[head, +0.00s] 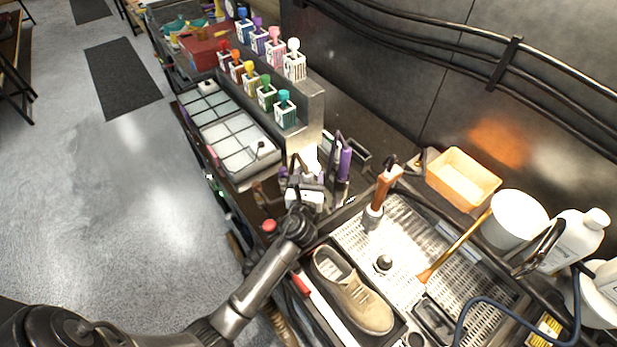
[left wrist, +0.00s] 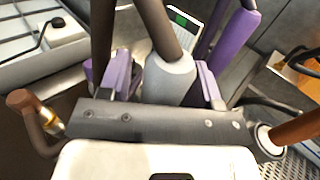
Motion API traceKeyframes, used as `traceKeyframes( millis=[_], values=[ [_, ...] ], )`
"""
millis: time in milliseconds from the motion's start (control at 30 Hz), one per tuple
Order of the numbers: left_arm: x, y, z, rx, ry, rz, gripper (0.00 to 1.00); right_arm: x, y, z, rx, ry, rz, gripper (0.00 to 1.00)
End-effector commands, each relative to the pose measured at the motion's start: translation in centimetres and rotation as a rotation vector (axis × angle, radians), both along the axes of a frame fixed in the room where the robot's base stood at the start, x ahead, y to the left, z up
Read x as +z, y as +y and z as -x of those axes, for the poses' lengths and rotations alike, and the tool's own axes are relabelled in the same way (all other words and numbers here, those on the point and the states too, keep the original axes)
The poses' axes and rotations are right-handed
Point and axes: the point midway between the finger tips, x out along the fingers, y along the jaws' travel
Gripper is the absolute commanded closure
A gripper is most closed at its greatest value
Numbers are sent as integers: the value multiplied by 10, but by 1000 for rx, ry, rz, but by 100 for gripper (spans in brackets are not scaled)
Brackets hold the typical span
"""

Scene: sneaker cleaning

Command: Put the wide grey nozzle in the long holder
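My left gripper (head: 303,182) is above the dark counter, between the compartment trays and the sink tray. In the left wrist view, its purple fingertips (left wrist: 160,82) stand on both sides of a grey, cone-shaped piece with a dark tube rising from it, which looks like the wide grey nozzle (left wrist: 170,78). The fingers appear closed on it, though the contact at the left finger is unclear. A dark, long open frame (head: 358,150), possibly the long holder, lies just beyond on the counter. My right gripper is not in view.
A purple upright tool (head: 345,163) stands close beside the gripper. A brown-handled tool (head: 385,185) stands at the perforated sink tray (head: 400,235). A beige sneaker (head: 352,290) lies in front. Bottles with coloured caps stand on a stepped rack (head: 310,100) behind.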

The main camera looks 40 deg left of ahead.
Motion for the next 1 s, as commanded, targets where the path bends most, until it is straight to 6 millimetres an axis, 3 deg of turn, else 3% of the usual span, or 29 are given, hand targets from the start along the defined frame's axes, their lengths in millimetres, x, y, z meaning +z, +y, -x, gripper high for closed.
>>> traceKeyframes(
  millis=[367,800,1000],
  values=[
    [2,-4,6,-1,1,0,42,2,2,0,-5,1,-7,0],
    [2,-45,72,0,2,1,42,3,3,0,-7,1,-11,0],
    [2,-59,92,-1,1,1,42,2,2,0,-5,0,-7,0]
  ],
)
